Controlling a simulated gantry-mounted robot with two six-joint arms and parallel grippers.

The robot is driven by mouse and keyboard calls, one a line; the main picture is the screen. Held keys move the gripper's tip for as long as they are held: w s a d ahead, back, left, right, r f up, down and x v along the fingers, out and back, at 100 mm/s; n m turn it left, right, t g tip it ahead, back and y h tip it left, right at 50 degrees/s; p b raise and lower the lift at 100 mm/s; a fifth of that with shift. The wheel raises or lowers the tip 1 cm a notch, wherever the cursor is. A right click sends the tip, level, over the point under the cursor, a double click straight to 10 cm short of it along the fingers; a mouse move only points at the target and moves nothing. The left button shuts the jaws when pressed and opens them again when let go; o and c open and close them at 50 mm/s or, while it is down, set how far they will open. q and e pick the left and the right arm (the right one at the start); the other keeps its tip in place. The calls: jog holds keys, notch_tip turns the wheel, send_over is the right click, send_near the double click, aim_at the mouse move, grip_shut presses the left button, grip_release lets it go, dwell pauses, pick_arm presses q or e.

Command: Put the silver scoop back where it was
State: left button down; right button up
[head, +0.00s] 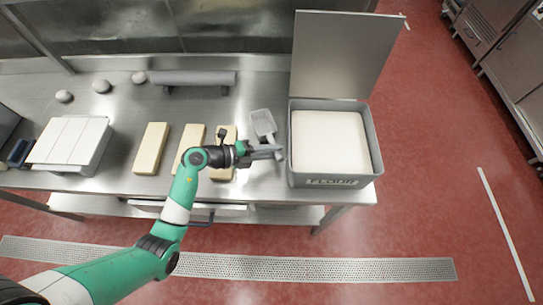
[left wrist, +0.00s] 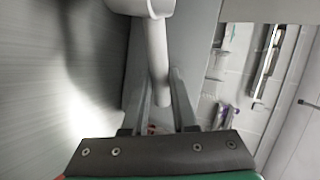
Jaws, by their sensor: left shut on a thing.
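The silver scoop (head: 262,122) is at the left side of the flour bin in the head view, its bowl toward the back and its handle toward the front. My left gripper (head: 276,151) is shut on the scoop's handle. In the left wrist view the handle (left wrist: 157,62) runs between the two fingers (left wrist: 160,95), with part of the bowl (left wrist: 140,7) at the top edge. I cannot tell whether the scoop touches the steel table (head: 120,190). My right gripper is not in view.
The open flour bin (head: 336,181) stands right of the scoop, its lid (head: 342,55) raised at the back. Several yellow blocks (head: 151,148) lie to the left, one partly behind my arm. A grey roller-like bar (head: 193,78) lies behind them. A white-topped box (head: 70,142) stands further left.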

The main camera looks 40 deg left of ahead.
pick_arm(q)
notch_tip(320, 180, down, 3)
jog(key=shift+f+b, duration=0.15)
jog(key=shift+b, duration=0.55)
jog(key=shift+f, duration=0.1)
jog(key=c, duration=0.7)
grip_release()
